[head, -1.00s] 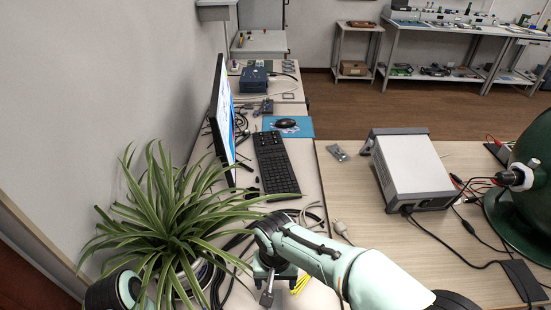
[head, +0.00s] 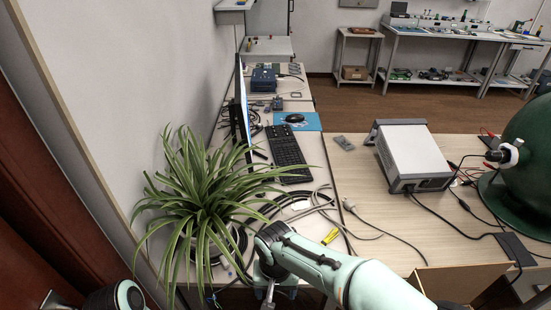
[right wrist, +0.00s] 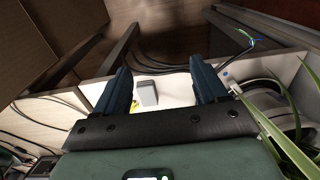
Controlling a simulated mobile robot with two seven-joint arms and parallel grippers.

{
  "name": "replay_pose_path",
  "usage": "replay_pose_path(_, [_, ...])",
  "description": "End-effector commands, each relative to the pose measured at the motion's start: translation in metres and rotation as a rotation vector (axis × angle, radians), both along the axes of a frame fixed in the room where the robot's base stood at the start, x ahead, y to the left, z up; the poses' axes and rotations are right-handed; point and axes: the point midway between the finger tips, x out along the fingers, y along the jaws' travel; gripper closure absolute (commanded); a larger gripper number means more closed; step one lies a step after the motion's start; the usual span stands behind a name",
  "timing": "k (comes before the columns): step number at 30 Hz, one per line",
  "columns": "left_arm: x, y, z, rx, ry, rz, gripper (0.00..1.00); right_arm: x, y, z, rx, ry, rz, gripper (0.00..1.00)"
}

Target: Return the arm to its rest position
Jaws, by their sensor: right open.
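My right arm (head: 330,275) comes in from the bottom right of the head view. Its wrist is low, in front of the desk's near end and beside the potted plant (head: 205,190). The right gripper (head: 268,292) points down there, and its fingers are hard to make out. In the right wrist view the two dark blue fingers (right wrist: 163,85) stand wide apart. A small grey block (right wrist: 147,93) shows in the gap, and I cannot tell its distance; nothing looks gripped. Part of my left arm (head: 115,297) shows at the bottom left, but its gripper is hidden.
Loose cables (head: 320,205) and a yellow-handled tool (head: 330,236) lie near the plant. A keyboard (head: 288,152), monitor (head: 243,115) and mouse (head: 295,118) stand farther back. A grey instrument (head: 413,157) and green sphere (head: 525,150) are right. A cardboard box (head: 460,280) is near, bottom right.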

Motion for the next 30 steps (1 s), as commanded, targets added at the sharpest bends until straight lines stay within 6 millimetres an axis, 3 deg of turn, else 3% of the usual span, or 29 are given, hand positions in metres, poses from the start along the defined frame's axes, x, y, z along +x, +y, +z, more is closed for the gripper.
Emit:
replay_pose_path(1, [0.001,0.000,0.002,0.000,-0.001,0.000,0.57,0.000,-0.007,-0.022,0.003,0.023,-0.003,0.28])
replay_pose_path(5, [0.002,0.000,0.005,0.000,-0.002,0.001,0.57,-0.002,-0.020,-0.072,0.040,0.062,-0.001,0.28])
replay_pose_path(11, [0.005,0.000,0.011,0.000,-0.006,0.000,0.57,-0.025,-0.051,-0.159,0.116,0.124,-0.031,0.28])
replay_pose_path(14, [0.007,0.000,0.016,0.000,-0.008,0.000,0.57,-0.053,-0.071,-0.207,0.167,0.156,-0.070,0.28])
replay_pose_path(18, [0.010,0.000,0.023,0.001,-0.011,0.000,0.57,-0.110,-0.099,-0.266,0.245,0.182,-0.163,0.28])
replay_pose_path(21, [0.012,0.000,0.027,0.000,-0.013,0.000,0.57,-0.149,-0.111,-0.289,0.282,0.178,-0.233,0.28])
replay_pose_path(24, [0.014,0.000,0.030,0.000,-0.016,0.000,0.57,-0.178,-0.118,-0.300,0.300,0.168,-0.290,0.28])
replay_pose_path(30, [0.015,0.000,0.032,0.000,-0.017,0.000,0.57,-0.204,-0.122,-0.306,0.309,0.151,-0.343,0.28])
